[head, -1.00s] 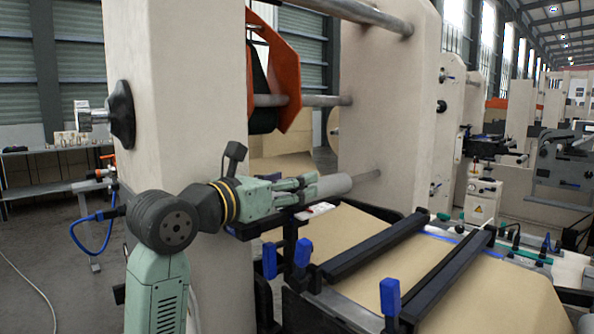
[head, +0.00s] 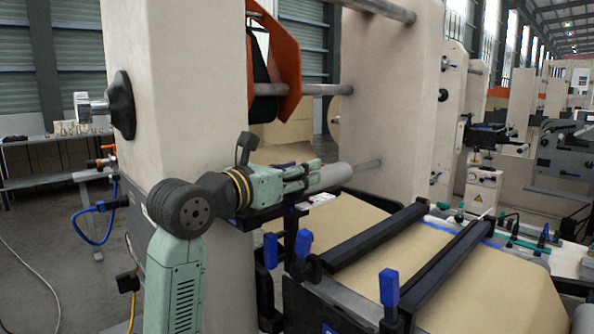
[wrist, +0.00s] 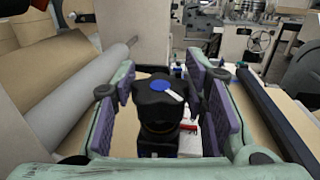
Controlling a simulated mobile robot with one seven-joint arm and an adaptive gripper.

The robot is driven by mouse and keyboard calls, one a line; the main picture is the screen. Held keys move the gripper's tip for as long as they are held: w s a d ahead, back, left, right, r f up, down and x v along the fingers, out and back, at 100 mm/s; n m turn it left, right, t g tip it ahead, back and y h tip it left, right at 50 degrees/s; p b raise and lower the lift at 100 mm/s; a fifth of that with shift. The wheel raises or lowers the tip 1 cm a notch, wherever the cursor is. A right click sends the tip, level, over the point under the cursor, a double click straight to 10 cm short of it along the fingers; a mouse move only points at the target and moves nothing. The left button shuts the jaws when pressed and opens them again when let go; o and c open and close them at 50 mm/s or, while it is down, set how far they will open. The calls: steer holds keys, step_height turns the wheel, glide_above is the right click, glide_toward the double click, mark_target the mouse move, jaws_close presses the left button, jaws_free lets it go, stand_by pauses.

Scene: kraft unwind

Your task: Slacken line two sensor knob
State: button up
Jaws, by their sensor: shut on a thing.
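The sensor knob (wrist: 158,101) is a black lobed knob with a blue cap and a white pointer mark, seen in the middle of the wrist view. It sits upright on a dark block. My gripper (wrist: 165,108) is shut on it, with purple-padded fingers on its left and right sides. In the head view my gripper (head: 303,174) reaches to the right from the cream pillar, just above the black rail by the web. The knob is hidden behind the fingers there.
A grey roller (head: 333,176) runs close behind my fingertips. The brown web (head: 440,285) lies under black crossbars (head: 375,238). Blue clamp handles (head: 389,288) stand in front. A cream pillar (head: 180,100) is close to my arm.

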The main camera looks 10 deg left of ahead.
steer(key=c, duration=0.4)
steer(key=shift+f+n+y+b, duration=0.1)
steer(key=shift+n+y+b, duration=0.2)
steer(key=shift+y, duration=0.1)
steer(key=n+y+b, duration=0.1)
steer(key=y, duration=0.1)
steer(key=n+t+y+b, duration=0.1)
steer(key=shift+f+t+y+b, duration=0.1)
steer(key=shift+t+y+b, duration=0.2)
steer(key=shift+y, duration=0.1)
steer(key=n+y+b, duration=0.4)
steer(key=y, duration=0.1)
steer(key=shift+f+y, duration=0.1)
steer(key=shift+y, duration=0.3)
steer(key=n+g+y+b, duration=0.1)
steer(key=n+y+b, duration=0.1)
steer(key=y+b, duration=0.1)
steer(key=n+g+y+b, duration=0.1)
steer(key=n+y+b, duration=0.1)
steer(key=y+b, duration=0.1)
steer(key=shift+s+a, duration=0.1)
steer(key=shift+a, duration=0.1)
steer(key=n+g+y+b, duration=0.2)
steer(key=n+y+b, duration=0.1)
steer(key=shift+a+g+y, duration=0.1)
steer(key=shift+g+y, duration=0.2)
